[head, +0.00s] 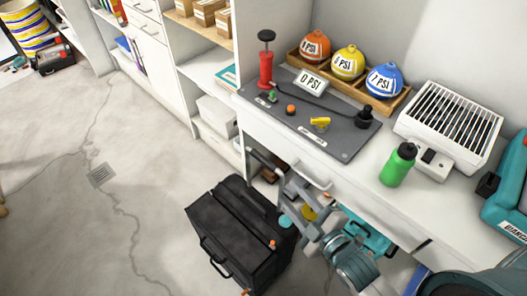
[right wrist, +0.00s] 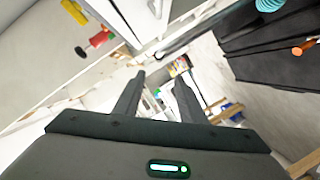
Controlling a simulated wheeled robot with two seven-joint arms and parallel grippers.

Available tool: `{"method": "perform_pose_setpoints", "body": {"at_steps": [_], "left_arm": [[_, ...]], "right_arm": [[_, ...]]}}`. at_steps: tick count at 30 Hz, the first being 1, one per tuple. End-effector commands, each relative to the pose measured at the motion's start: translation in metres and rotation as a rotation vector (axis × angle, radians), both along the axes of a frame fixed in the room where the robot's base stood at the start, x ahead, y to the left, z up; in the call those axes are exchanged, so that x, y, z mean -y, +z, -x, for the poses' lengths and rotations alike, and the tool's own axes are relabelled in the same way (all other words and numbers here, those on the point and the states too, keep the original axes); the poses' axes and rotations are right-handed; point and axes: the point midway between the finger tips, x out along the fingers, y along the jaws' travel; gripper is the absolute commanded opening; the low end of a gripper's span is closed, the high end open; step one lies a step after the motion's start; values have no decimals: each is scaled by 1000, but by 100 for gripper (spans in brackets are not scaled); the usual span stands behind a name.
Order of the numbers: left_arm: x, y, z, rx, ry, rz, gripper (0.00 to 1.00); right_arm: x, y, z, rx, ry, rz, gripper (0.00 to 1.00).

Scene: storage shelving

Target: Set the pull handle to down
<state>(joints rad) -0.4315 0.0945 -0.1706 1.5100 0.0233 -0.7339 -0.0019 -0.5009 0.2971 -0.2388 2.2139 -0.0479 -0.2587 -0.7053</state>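A red pump (head: 266,70) stands upright at the left end of a dark grey panel (head: 340,143) on the white bench. Its black pull handle (head: 267,36) is raised above the red body on a short rod. A white sign (head: 311,84) beside it reads 0 PSI. My right gripper (head: 288,198) is low in front of the bench, below the panel and well apart from the pump. In the right wrist view its two fingers (right wrist: 160,85) are spread with nothing between them. A red piece with a black end (right wrist: 95,42) shows there; I cannot tell whether it is the pump. My left gripper is not in view.
Orange, yellow and blue PSI balls (head: 348,63) sit in a wooden rack behind the panel. A yellow valve (head: 320,122) is on the panel. A green bottle (head: 398,165) and white heater (head: 449,125) stand right. A black case (head: 240,232) is on the floor.

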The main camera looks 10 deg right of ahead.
Motion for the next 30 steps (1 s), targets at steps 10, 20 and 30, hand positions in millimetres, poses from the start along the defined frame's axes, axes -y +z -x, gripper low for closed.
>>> {"method": "perform_pose_setpoints", "body": {"at_steps": [10,20,30], "left_arm": [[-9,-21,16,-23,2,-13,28],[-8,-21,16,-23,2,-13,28],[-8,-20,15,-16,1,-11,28]], "right_arm": [[-3,7,3,-5,-41,131,37],[-3,6,3,-5,-40,131,37],[-9,3,-18,-3,-41,130,37]]}}
